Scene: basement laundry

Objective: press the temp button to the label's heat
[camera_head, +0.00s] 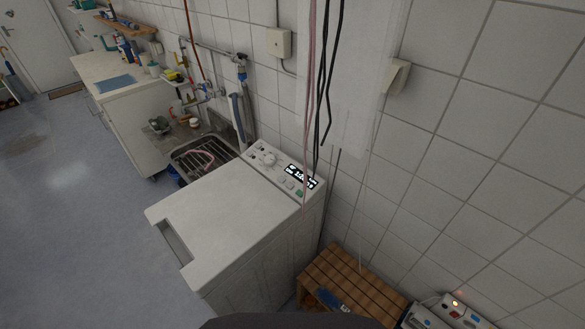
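A white top-loading washing machine (222,217) stands against the tiled wall in the middle of the head view. Its control panel (277,166) runs along the back edge of the top. The panel has a round dial (268,158), a lit black display (301,177) with white characters too small to read, and small buttons (284,183) in front of the display. One button (299,193) is green. I cannot tell which button is the temp one. No garment label can be made out. Neither of my grippers is in view.
Dark and pink cables (322,80) hang in front of the wall beside the panel. A wooden slatted bench (347,281) stands right of the machine, with small devices (452,308) beyond it. A sink (203,153) and a white cabinet (125,117) stand left. The floor (60,220) at left is clear.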

